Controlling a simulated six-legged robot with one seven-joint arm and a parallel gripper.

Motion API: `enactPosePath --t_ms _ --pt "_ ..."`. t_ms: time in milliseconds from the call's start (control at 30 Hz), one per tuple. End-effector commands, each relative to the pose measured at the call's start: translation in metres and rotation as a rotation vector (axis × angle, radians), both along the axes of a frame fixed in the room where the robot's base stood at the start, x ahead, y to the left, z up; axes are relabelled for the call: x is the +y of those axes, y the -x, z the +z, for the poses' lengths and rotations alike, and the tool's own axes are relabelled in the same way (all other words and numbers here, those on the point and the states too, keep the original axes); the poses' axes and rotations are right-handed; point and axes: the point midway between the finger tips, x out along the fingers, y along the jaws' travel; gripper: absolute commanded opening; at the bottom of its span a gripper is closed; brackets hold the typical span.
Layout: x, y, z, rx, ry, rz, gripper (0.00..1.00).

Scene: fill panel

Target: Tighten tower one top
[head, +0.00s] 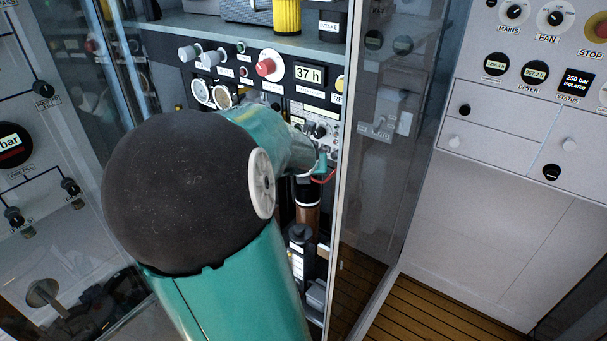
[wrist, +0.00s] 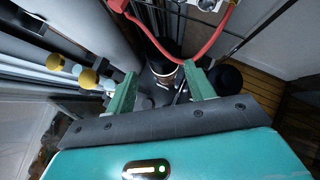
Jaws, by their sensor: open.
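A tower with a black top, a white band and a brown body (head: 307,213) stands inside the open cabinet in the head view. In the wrist view a black top with a pale band and a brown part (wrist: 165,66) lies beyond the gap between my fingers. My gripper (wrist: 160,78) is open, with nothing seen held between its green fingers. In the head view my arm hides most of the gripper; a green part of it (head: 321,163) shows just above the tower. No label shows which tower is tower one. I cannot tell whether the fingers touch the top.
A red hose (wrist: 205,48) crosses close to the right finger. A dark round thing (wrist: 225,78) sits right of that finger. A second black cylinder (head: 299,236) stands low in the cabinet. A glass door (head: 375,150) stands at right.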

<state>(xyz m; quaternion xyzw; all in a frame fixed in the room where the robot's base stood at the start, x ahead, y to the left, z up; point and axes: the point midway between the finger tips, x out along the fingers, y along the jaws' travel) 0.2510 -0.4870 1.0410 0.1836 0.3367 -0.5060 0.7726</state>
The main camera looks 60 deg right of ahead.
Motion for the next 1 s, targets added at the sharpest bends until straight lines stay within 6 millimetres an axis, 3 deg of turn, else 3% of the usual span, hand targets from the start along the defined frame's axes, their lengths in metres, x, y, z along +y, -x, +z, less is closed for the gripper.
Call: enactPosePath --t_ms 1000 --pt "-0.034 -0.014 -0.032 -0.001 0.002 -0.003 0.54"
